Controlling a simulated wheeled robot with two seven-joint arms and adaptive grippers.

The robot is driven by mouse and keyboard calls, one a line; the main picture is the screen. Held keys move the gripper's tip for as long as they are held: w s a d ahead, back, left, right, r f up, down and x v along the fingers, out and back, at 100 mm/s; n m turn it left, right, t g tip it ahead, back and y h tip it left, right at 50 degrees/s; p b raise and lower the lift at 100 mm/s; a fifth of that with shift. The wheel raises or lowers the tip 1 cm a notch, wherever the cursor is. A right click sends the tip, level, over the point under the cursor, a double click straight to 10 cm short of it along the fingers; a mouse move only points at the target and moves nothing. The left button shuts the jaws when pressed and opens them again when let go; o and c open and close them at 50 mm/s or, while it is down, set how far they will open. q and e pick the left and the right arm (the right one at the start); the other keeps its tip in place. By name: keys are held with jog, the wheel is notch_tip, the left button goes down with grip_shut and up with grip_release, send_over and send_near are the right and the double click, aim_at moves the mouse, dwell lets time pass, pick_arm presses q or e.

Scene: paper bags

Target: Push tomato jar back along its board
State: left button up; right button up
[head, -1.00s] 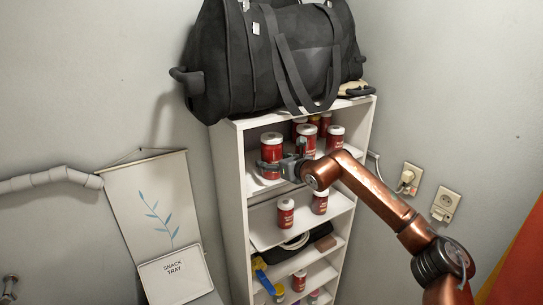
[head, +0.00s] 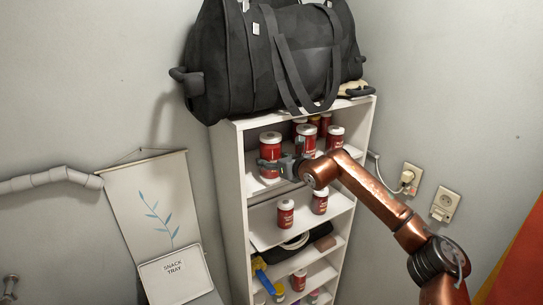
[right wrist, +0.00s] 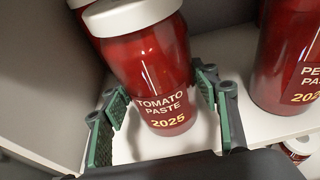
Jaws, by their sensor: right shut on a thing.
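The tomato jar (head: 271,147) is red with a white lid and stands upright at the left of the upper shelf board (head: 257,183). In the right wrist view the jar (right wrist: 155,75) reads "TOMATO PASTE 2025". My right gripper (head: 272,164) is at the jar's lower part. Its green-padded fingers (right wrist: 161,105) lie on either side of the jar, shut on it. The jar's base is on or very close to the board; exact contact is unclear. My left gripper is not in view.
Another red jar (right wrist: 287,60) stands to the right on the same board, and part of one shows behind the tomato jar. More red jars (head: 285,213) stand on the shelf below. The white side wall (head: 229,165) is close at left. A black bag (head: 270,60) lies on top.

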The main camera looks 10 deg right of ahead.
jog(key=shift+w+a+r+p, duration=0.1)
jog(key=shift+w+a+p, duration=0.25)
jog(key=shift+w, duration=0.3)
jog(key=shift+w+a+r+p, duration=0.1)
jog(key=shift+w+a+p, duration=0.15)
jog(key=shift+w+p, duration=0.3)
jog(key=shift+w+a+r+p, duration=0.1)
jog(key=shift+w+a+p, duration=0.2)
jog(key=shift+w, duration=0.45)
jog(key=shift+w+a+p, duration=0.35)
jog(key=shift+w+p, duration=0.4)
jog(key=shift+w, duration=0.1)
jog(key=shift+w+a+p, duration=0.35)
jog(key=shift+w+p, duration=0.35)
jog(key=shift+w, duration=0.1)
jog(key=shift+w+a+p, duration=0.25)
jog(key=shift+w+p, duration=0.25)
jog(key=shift+w, duration=0.15)
jog(key=shift+w+a+p, duration=0.25)
jog(key=shift+w+p, duration=0.2)
jog(key=shift+w, duration=0.2)
jog(key=shift+w+a+b, duration=0.25)
jog(key=shift+w+b, duration=0.05)
jog(key=shift+w, duration=0.5)
jog(key=shift+w+a, duration=0.3)
jog(key=shift+w, duration=0.2)
jog(key=shift+f, duration=0.1)
jog(key=o, duration=0.7)
jog(key=shift+s, duration=0.1)
jog(key=shift+c, duration=0.2)
